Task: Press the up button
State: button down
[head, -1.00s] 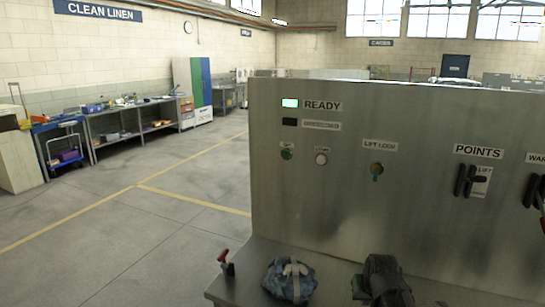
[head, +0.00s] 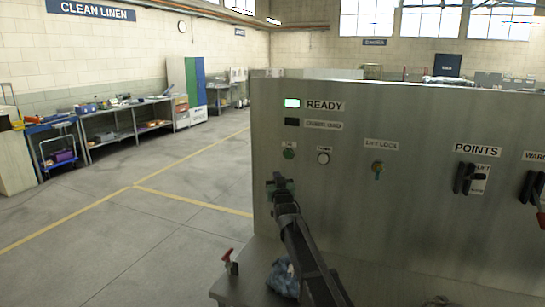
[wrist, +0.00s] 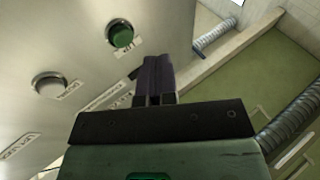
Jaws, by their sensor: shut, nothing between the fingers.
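The green button (head: 289,153), with a small label above it, is on the left part of the steel panel (head: 420,230). It also shows in the wrist view as a round green button (wrist: 121,36) in a metal ring. A pale round button (head: 323,158) is just right of it, seen also in the wrist view (wrist: 48,85). My gripper (head: 278,180) is shut and empty, just below and left of the green button in the head view. In the wrist view its closed fingers (wrist: 155,68) appear below and right of the button, with a visible gap.
The panel also carries a lit READY lamp (head: 292,103), a key switch marked LIFT LOCK (head: 377,168) and POINTS switches (head: 470,180). A red-handled lever (head: 231,261) and a blue bag (head: 284,279), partly hidden by my arm, are at the ledge below.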

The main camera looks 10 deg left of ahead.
aim_at(288, 154)
jog(key=r+t, duration=0.1)
jog(key=s+r+t, duration=0.1)
jog(key=r, duration=0.1)
jog(key=r+t, duration=0.1)
jog(key=r, duration=0.1)
jog(key=shift+s+t+y, duration=0.3)
jog(key=shift+y, duration=0.1)
jog(key=w+d, duration=0.2)
jog(key=w, duration=0.6)
jog(key=shift+w, duration=0.25)
dwell(1.5)
jog(key=shift+w+d, duration=0.15)
jog(key=shift+w, duration=0.25)
